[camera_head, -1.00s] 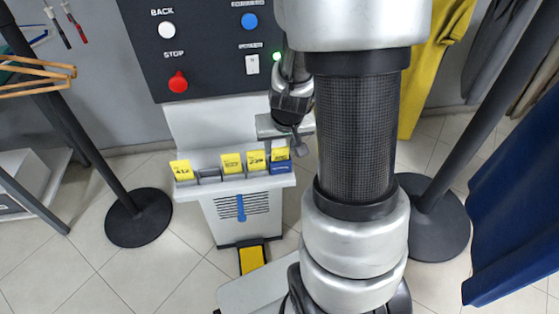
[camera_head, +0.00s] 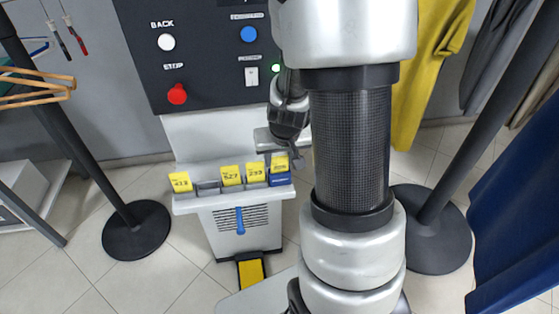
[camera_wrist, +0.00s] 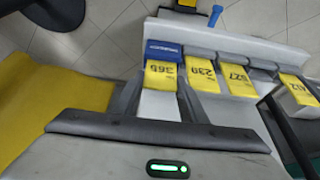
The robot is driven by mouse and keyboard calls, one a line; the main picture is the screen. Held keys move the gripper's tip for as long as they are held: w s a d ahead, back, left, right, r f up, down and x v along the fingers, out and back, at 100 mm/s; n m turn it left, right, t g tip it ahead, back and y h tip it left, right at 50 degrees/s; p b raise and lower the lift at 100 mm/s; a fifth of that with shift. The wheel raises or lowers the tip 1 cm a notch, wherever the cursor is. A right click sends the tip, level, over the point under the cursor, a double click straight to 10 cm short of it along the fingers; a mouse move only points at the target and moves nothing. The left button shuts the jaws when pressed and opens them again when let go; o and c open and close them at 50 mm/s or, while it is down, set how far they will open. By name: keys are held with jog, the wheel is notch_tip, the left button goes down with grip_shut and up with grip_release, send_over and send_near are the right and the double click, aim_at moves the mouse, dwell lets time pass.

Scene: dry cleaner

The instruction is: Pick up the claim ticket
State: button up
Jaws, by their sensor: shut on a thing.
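The claim ticket (camera_head: 280,163) is a yellow card in a blue holder (camera_head: 279,180), the rightmost slot of the white shelf (camera_head: 225,202). In the wrist view the ticket (camera_wrist: 161,76) reads 365, and its blue holder (camera_wrist: 163,50) is just beyond it. My gripper (camera_head: 283,158) is at this ticket, with a finger on each side of it. In the wrist view my gripper (camera_wrist: 160,97) is shut on the ticket. The ticket still appears to be at its holder; I cannot tell whether its lower edge is clear of the slot.
Other yellow tickets (camera_head: 180,181) (camera_head: 231,175) (camera_head: 255,172) stand in grey holders along the same shelf. A dark control panel (camera_head: 205,65) with buttons rises behind. Black posts (camera_head: 137,230) flank the machine. A yellow garment (camera_head: 425,80) hangs at right.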

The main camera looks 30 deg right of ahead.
notch_tip(320, 180, up, 17)
jog(key=p, duration=0.7)
jog(key=shift+r, duration=0.1)
notch_tip(320, 180, up, 7)
jog(key=p, duration=0.6)
jog(key=shift+r, duration=0.2)
dwell(0.3)
